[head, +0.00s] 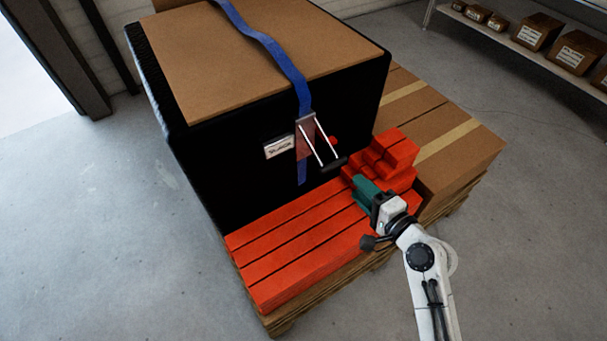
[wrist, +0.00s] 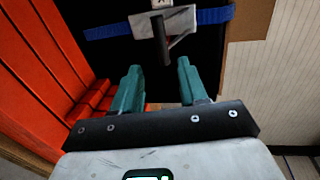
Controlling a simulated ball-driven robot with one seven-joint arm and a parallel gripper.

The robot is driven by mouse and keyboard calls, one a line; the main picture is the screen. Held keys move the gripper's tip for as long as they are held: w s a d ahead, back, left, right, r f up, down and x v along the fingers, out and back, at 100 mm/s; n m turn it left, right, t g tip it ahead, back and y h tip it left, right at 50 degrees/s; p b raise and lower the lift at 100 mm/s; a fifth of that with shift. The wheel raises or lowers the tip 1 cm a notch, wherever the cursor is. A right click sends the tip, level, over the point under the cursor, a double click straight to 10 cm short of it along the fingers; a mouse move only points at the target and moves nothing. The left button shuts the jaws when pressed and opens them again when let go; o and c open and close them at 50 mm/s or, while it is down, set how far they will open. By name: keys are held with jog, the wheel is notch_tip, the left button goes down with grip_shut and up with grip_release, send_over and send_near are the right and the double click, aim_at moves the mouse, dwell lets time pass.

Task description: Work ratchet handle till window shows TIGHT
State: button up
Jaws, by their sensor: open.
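The ratchet (head: 306,136) sits on the blue strap (head: 265,40) against the front of a large black-sided box. Its handle, two pale bars with a dark grip (head: 333,163), sticks out from the box. The white window (head: 279,147) left of the ratchet appears to read SLACK. My gripper (head: 358,181), with green fingers, is just right of and below the grip, apart from it. In the wrist view my gripper (wrist: 158,68) is open and empty. The dark handle (wrist: 161,40) shows beyond the gap between the fingertips, and the metal ratchet plate (wrist: 182,20) lies behind it.
Orange-red blocks (head: 300,245) lie along the front of the pallet, with a higher stack (head: 392,150) close beside my gripper. Cardboard boxes (head: 450,140) fill the right side. A shelf with small cartons (head: 540,32) stands far right. The grey floor is clear.

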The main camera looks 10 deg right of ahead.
aim_at(334, 165)
jog(key=p+x, duration=0.1)
jog(key=x, duration=0.9)
jog(key=shift+w+a, duration=0.15)
jog(key=shift+w, duration=0.25)
grip_shut()
